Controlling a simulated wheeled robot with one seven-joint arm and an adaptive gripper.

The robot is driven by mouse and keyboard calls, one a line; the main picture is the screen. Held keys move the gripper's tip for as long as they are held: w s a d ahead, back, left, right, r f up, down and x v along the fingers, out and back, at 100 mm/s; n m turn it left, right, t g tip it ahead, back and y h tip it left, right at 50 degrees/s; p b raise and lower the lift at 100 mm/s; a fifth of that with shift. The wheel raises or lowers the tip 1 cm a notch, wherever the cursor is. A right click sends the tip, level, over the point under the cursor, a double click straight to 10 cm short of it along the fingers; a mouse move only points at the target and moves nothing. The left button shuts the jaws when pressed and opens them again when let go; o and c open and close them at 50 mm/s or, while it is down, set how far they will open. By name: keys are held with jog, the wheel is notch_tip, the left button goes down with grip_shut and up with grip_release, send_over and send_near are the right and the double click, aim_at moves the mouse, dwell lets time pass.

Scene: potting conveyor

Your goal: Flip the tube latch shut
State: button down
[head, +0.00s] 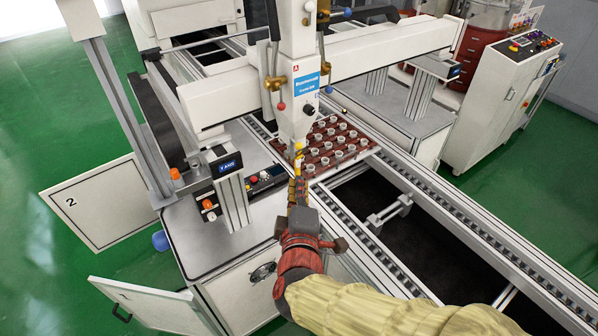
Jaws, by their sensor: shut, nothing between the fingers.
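The white dispensing head (299,105) hangs upright from the gantry beam, with a blue label and a red mark on its face. A small red-knobbed lever (281,106) sticks out at its lower left, beside brass fittings (274,83). A yellow-tipped nozzle (298,147) shows at its bottom end. I cannot tell which of these small parts is the tube latch, or its position. My gripper (298,176) points away from me, shut and empty, just below the nozzle. Whether it touches the nozzle cannot be told.
A dark red tray (312,168) of several small white cups sits on the conveyor right of my gripper. The conveyor rail (455,215) runs toward the lower right.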

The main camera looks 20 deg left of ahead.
aim_at(300, 149)
jog(key=b+x, duration=0.2)
jog(key=x, duration=1.1)
jog(key=shift+f+b, duration=0.1)
jog(key=shift+b, duration=0.25)
jog(key=shift+w+p, duration=0.1)
jog(key=shift+p, duration=0.2)
jog(key=shift+d+r, duration=0.1)
jog(key=shift+r, duration=0.1)
jog(key=shift+w+m+p, duration=0.1)
jog(key=shift+m+p, duration=0.2)
jog(key=shift+p, duration=0.05)
